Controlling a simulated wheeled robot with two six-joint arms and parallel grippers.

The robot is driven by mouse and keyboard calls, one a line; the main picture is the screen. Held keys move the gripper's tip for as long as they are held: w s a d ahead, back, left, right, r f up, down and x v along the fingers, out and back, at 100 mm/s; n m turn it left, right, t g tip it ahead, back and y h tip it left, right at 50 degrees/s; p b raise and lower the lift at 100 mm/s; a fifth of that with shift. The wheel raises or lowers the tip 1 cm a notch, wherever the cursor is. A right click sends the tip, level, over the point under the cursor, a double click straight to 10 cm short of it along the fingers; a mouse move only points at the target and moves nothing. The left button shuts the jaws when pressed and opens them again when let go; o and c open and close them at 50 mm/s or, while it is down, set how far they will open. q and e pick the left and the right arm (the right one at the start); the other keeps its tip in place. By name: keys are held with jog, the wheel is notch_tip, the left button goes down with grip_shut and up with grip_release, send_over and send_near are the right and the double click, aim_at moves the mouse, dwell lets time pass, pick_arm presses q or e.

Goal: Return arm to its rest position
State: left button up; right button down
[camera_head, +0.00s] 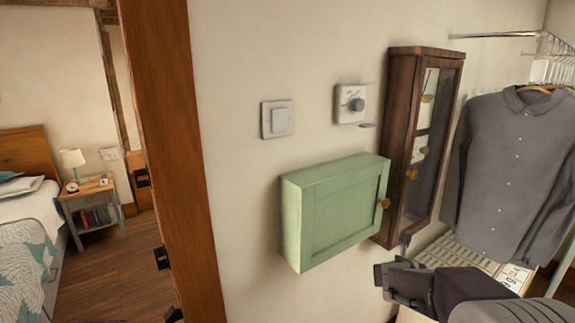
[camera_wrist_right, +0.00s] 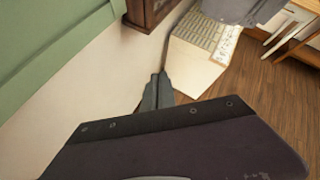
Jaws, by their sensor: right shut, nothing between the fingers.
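My right gripper (camera_head: 404,246) reaches in from the lower right in the head view, below and to the right of the green wall cabinet (camera_head: 333,218). Its fingers are shut together and nothing shows between them. In the right wrist view the closed fingertips (camera_wrist_right: 157,90) point forward beside the cream wall, apart from it. The green cabinet's underside edge (camera_wrist_right: 50,50) fills the upper left of that view. The cabinet door is shut, with a brass knob at its right. My left gripper is not in view.
A tall dark wooden glass cabinet (camera_head: 417,140) hangs beside the green one. A grey shirt (camera_head: 505,170) hangs from a rail at the right. A light switch (camera_head: 277,119) and a dial thermostat (camera_head: 351,103) are above. A wooden post (camera_head: 175,150) stands left; a bedroom lies beyond.

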jog(key=s+a+f+m+g+y, duration=0.1)
jog(key=s+a+f+m, duration=0.3)
jog(key=s+m, duration=0.4)
jog(key=s+a+f+m+g+y, duration=0.2)
jog(key=s+a+f+m+g, duration=0.2)
jog(key=s+m, duration=0.5)
jog(key=s+a+f+m+g+y, duration=0.2)
jog(key=s+f+m, duration=0.4)
jog(key=m, duration=1.1)
jog(key=shift+s+a+g, duration=0.6)
jog(key=shift+s+a, duration=0.3)
jog(key=shift+s, duration=0.5)
jog(key=shift+w+f, duration=0.1)
jog(key=shift+f, duration=0.05)
